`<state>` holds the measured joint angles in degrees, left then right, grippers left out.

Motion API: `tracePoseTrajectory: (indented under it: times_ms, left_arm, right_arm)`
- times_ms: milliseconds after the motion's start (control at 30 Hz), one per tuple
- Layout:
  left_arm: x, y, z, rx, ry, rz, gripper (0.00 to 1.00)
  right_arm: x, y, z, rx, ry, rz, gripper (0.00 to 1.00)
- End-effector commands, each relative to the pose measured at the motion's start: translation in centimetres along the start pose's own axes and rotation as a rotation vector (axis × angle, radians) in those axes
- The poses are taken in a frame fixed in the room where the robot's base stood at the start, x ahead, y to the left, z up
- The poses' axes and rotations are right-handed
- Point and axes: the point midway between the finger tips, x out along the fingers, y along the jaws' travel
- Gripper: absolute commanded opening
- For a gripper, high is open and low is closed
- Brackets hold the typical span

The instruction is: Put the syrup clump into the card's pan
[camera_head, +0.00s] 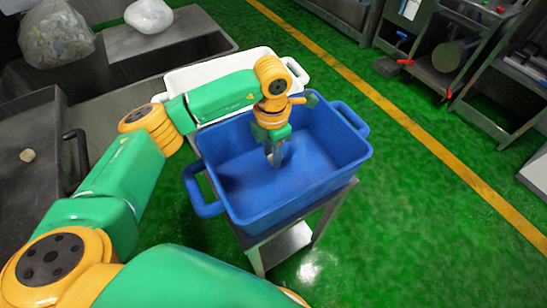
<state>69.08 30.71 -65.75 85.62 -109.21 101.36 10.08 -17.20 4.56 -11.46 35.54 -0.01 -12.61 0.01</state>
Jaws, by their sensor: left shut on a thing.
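My left gripper (275,155) points down inside the blue pan (353,155), above or at its floor. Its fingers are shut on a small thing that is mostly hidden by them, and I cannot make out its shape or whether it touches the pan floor. A white pan (225,69) stands just behind the blue one, partly covered by my left arm. A small beige lump (27,155) lies on the dark metal surface at the far left; I cannot tell whether it is a syrup clump. No card can be made out. My right gripper is not in view.
The blue pan stands on a metal stand (293,245). A clear bag of mixed pieces (57,35) and a white bag (148,15) sit at the upper left. Metal machines (455,55) stand at the upper right. The green floor (420,230) on the right is clear.

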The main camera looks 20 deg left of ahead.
Motion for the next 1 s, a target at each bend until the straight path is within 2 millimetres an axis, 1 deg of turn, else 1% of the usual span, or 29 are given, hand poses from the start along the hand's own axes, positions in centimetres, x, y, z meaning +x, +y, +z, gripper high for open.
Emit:
tracePoseTrajectory:
  times_ms: [33, 100, 300, 400, 433, 467, 500, 533, 767, 833, 867, 967, 1000]
  left_arm:
    - [1.0, 0.0, -0.1, -0.002, 0.003, -0.002, 0.0]
    - [1.9, 0.0, 0.0, -0.001, 0.0, -0.001, 0.0]
    - [1.9, 0.0, 0.0, -0.001, -0.001, 0.0, 0.0]
    - [2.3, 0.0, 0.0, -0.001, -0.001, 0.0, 0.0]
    - [2.1, 0.0, 0.0, -0.001, -0.001, 0.0, 0.46]
    - [2.1, 0.0, 0.0, -0.001, -0.001, 0.0, 0.55]
    - [2.1, 0.0, 0.0, -0.001, -0.001, 0.0, 0.65]
    - [2.1, 0.0, 0.0, -0.001, -0.001, 0.0, 0.68]
    - [2.0, 0.0, 0.0, -0.001, -0.001, 0.0, 0.68]
    - [1.5, 0.0, 0.1, -0.001, -0.002, 0.0, 0.68]
    - [1.4, 0.0, 0.1, -0.001, -0.003, 0.001, 0.68]
    - [-0.7, 0.0, 0.1, 0.001, -0.005, 0.003, 0.68]
    - [-1.9, 0.1, 0.2, 0.0, -0.007, 0.004, 0.68]
  right_arm:
    - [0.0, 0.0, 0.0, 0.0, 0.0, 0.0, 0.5]
    - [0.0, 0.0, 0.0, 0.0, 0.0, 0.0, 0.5]
    - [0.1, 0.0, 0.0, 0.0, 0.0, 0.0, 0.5]
    - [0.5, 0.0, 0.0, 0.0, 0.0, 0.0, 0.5]
    - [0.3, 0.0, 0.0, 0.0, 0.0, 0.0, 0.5]
    - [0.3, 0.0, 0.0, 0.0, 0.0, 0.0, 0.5]
    - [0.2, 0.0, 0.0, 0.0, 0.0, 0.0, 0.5]
    - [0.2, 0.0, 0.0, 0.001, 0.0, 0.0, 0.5]
    - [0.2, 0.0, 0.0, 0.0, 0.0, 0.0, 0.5]
    - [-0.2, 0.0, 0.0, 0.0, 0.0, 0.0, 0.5]
    - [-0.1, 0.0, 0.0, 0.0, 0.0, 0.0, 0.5]
    - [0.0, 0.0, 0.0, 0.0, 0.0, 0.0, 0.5]
    - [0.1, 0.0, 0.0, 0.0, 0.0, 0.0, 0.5]
